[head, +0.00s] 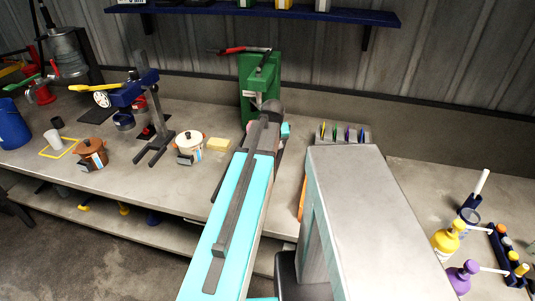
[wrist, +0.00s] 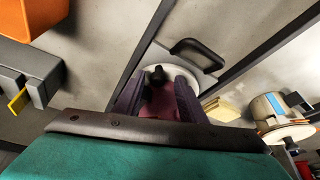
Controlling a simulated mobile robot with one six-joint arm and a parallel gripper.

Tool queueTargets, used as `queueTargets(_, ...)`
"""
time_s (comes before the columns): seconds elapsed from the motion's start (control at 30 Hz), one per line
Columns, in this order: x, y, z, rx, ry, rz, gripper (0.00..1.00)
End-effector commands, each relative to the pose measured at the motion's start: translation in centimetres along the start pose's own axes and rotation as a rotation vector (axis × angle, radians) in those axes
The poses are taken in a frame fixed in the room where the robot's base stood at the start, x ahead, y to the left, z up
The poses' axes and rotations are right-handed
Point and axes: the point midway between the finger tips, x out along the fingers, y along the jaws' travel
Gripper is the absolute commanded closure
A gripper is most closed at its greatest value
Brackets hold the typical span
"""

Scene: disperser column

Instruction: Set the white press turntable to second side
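A small black knob (wrist: 157,74) shows between the fingertips of my gripper (wrist: 158,80). The two purple fingers stand apart, and I see no contact with the knob. A pinkish surface shows between them; I cannot tell what it is. The fingers and dark wrist edge hide part of the turntable. In the head view, my arm reaches to the front of a green press (head: 247,88) with a red lever and hides its lower part.
A white pot (head: 190,150) and a yellow block (head: 218,144) stand left of my arm. A blue stand (head: 143,90) and a brown pot (head: 91,152) are further left. A grey rack (head: 343,133) is at right. Yellow (head: 447,240) and purple (head: 462,276) bottles stand lower right.

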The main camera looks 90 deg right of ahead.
Motion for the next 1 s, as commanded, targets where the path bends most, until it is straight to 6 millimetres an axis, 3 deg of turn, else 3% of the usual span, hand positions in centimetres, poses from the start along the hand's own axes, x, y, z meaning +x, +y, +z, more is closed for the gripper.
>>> queueTargets(0.37,-1.4,0.0,0.1,0.000,0.001,0.002,0.63)
queueTargets(1.0,-8.2,-0.1,0.0,0.001,0.002,0.001,0.63)
